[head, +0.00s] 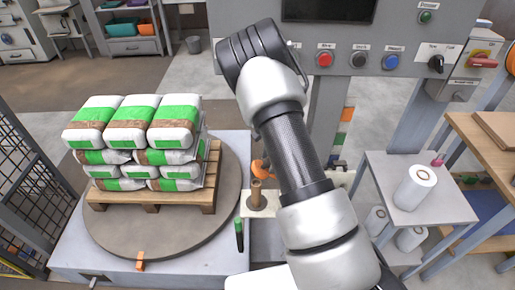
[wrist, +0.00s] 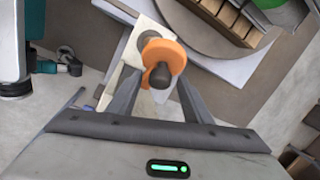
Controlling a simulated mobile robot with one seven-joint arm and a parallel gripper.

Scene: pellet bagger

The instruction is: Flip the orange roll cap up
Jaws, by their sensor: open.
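The orange roll cap (wrist: 165,50) shows in the wrist view as a rounded orange piece beside a dark, round-ended post (wrist: 160,76), over a pale plate (wrist: 150,28). My gripper (wrist: 161,75) is open, its two grey fingers on either side of the post and the near part of the cap. I cannot tell whether a finger touches the cap. In the head view the orange cap (head: 261,168) shows in part at the left edge of my arm, by a brown post (head: 256,194) on the pale plate. My arm hides the gripper fingers there.
A wooden pallet (head: 205,195) of white-and-green bags (head: 120,125) stands on a round turntable (head: 110,235) to the left. A control panel (head: 410,60) with buttons is behind my arm. A side table (head: 445,205) with a white roll (head: 415,187) stands right.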

